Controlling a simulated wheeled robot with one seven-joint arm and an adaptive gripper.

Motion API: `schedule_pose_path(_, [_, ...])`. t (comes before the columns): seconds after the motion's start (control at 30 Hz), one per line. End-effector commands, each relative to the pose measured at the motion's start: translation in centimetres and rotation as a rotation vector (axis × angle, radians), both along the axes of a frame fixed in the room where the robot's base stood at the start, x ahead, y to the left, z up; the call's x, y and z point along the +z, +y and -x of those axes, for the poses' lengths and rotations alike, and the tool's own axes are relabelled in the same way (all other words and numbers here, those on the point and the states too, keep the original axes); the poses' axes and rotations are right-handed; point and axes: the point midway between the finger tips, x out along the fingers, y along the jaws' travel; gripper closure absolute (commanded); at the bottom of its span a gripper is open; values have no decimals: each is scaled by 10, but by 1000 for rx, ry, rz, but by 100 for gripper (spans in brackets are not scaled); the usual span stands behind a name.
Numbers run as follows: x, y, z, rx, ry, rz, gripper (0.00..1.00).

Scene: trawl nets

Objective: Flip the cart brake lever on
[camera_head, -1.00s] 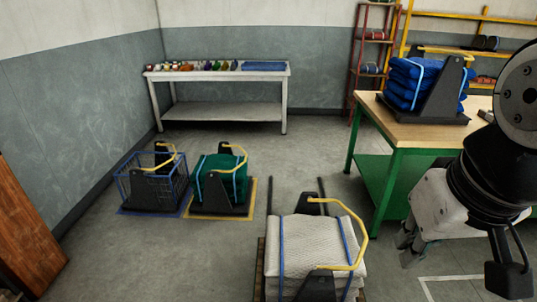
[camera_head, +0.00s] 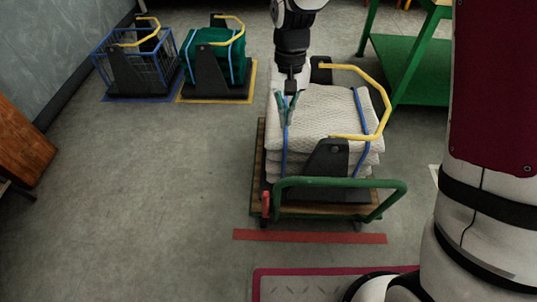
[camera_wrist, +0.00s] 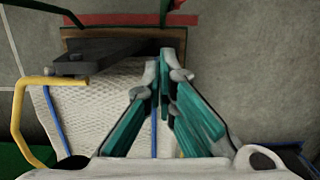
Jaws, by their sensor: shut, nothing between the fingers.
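The cart (camera_head: 257,188) is a low wooden platform with a green push handle (camera_head: 340,183) at its near end. A small red lever (camera_head: 266,204), the likely brake lever, stands upright at the cart's near left corner, beside the handle's left end. My gripper (camera_head: 287,118) is shut and empty, pointing down over the left part of the white bundle on the cart, farther back than the red lever and apart from it. In the wrist view my gripper's teal fingers (camera_wrist: 158,68) are together, pointing towards the cart's wooden end edge (camera_wrist: 120,40).
The white net bundle (camera_head: 325,110) has blue straps and a yellow bar (camera_head: 378,92) on dark uprights. A red strip (camera_head: 310,236) lies on the floor before the cart. A blue crate (camera_head: 108,62) and a green bundle (camera_head: 215,68) stand behind left. Floor to the left is clear.

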Motion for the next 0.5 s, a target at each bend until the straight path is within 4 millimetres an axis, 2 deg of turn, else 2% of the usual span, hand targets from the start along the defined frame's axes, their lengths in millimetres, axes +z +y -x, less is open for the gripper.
schedule_pose_path(0.03, [-38,9,-5,0,27,1,100])
schedule_pose_path(0.1, [-71,20,-9,-4,54,2,100])
schedule_pose_path(0.2, [-106,31,-11,-10,82,3,100])
schedule_pose_path(0.3, [-125,37,-12,-15,98,4,100])
schedule_pose_path(0.5, [-142,40,-10,-17,105,5,100])
